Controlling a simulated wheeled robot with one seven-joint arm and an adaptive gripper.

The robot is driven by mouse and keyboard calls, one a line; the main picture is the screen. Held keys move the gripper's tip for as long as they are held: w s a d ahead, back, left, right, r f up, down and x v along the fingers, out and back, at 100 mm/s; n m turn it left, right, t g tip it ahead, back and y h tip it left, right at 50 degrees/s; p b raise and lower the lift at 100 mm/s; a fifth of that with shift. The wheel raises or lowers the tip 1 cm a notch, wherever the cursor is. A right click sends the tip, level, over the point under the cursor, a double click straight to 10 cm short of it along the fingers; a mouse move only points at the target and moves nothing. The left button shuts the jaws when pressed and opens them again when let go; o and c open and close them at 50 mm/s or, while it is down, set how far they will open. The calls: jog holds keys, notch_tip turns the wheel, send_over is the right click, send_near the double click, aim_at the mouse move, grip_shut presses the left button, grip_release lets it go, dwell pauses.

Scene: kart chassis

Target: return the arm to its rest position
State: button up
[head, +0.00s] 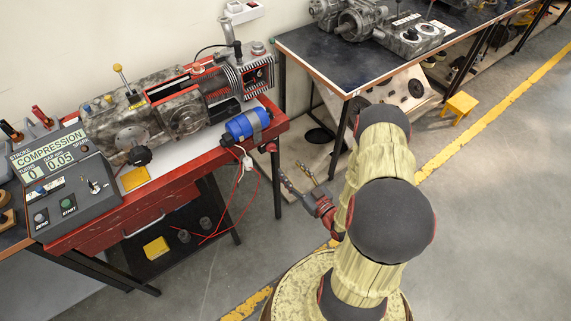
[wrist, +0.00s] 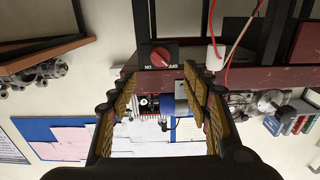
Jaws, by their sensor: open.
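My gripper (wrist: 160,92) is open and empty in the wrist view, with its two yellow-padded fingers spread apart. In the head view my arm (head: 385,215) rises from the round base, bends at the top and comes down to a red wrist part. My gripper end (head: 283,178) points up and left there, just right of the red bench's right end, with a gap to the blue cylinder.
The red bench (head: 200,170) holds an engine (head: 185,110), a blue cylinder (head: 248,124) and a control box (head: 68,190). Red wires hang from its right end. A dark table (head: 320,62) stands behind; a yellow stool (head: 459,105) is right. Floor at right is clear.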

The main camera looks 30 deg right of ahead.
jog(key=shift+s, duration=0.5)
